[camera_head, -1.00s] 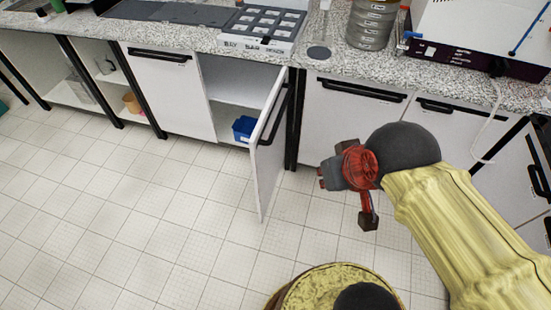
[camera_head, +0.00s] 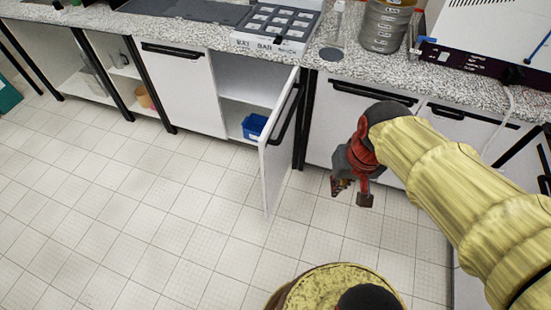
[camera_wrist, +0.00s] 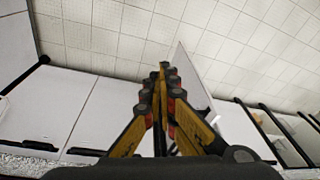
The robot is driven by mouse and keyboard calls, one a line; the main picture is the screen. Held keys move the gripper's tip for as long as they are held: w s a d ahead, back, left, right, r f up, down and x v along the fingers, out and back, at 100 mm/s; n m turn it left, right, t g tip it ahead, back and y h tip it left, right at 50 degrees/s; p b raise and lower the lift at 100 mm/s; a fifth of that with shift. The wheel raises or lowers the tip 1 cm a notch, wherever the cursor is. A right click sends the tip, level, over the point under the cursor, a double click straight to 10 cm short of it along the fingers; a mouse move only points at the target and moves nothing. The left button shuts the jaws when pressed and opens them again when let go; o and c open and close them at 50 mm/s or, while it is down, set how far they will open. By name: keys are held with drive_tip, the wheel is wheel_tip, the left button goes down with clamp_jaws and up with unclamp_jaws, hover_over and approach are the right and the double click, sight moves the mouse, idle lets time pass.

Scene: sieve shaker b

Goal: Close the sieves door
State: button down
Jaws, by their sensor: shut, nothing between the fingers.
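The sieves door (camera_head: 281,150) is a white cupboard door with a black handle, standing open and sticking out into the room in the head view. Behind it the cupboard interior shows a shelf and a blue bin (camera_head: 254,126). My gripper (camera_head: 347,186) is shut and empty, to the right of the door and apart from it, in front of the closed cupboards. In the wrist view my gripper (camera_wrist: 163,72) has its fingers together, and the door (camera_wrist: 193,75) shows just right of them, partly hidden by the fingers.
The speckled worktop (camera_head: 210,33) runs above the cupboards, with a stack of sieves (camera_head: 385,27) and a compartment tray (camera_head: 277,25) on it. A closed white cupboard (camera_head: 350,118) is right of the opening. The tiled floor (camera_head: 150,220) is clear in front and left.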

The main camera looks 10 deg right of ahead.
drive_tip(key=w+a+f+m+g+y+p, duration=0.1)
drive_tip(key=w+f+m+y, duration=0.1)
drive_tip(key=w+f+m, duration=0.3)
drive_tip(key=w+f+m+g+y+p, duration=0.1)
drive_tip(key=w+f+m+y, duration=0.15)
drive_tip(key=f, duration=0.45)
drive_tip(key=m+t+y+b, duration=0.3)
drive_tip(key=m+t+b, duration=0.1)
drive_tip(key=m, duration=1)
approach(265, 164)
wheel_tip(265, 164, down, 4)
drive_tip(key=d, duration=0.1)
drive_tip(key=shift+w+a+r+b, duration=0.1)
drive_tip(key=shift+w+a+b, duration=0.25)
drive_tip(key=shift+a, duration=0.55)
drive_tip(key=shift+w+a+b, duration=0.2)
drive_tip(key=shift+w+a, duration=0.25)
drive_tip(key=shift+a, duration=0.45)
